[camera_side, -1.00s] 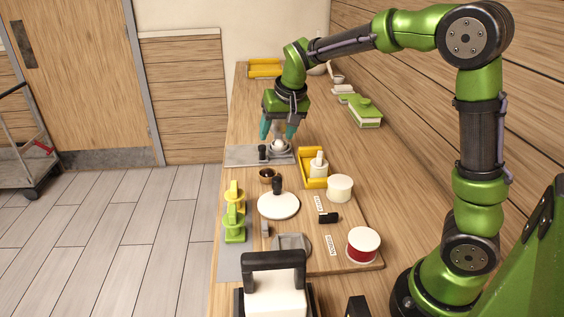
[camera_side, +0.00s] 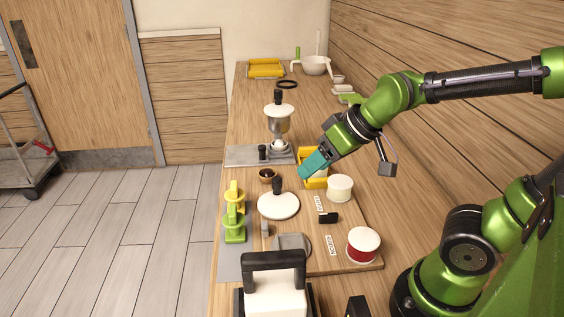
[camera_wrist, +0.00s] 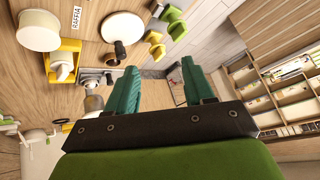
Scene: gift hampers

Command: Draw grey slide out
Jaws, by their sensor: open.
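A grey flat base (camera_side: 238,155) lies on the counter, with a short black knob (camera_side: 262,152) standing on it. I cannot tell which grey part is the slide. A grey piece (camera_side: 292,242) also lies on the nearer board.
A white disc with a black knob (camera_side: 278,205), a brown bowl (camera_side: 267,175) and a white tub (camera_side: 340,188) stand nearby. Yellow and green pieces (camera_side: 235,212) stand at the left edge. The counter behind the hopper has free room.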

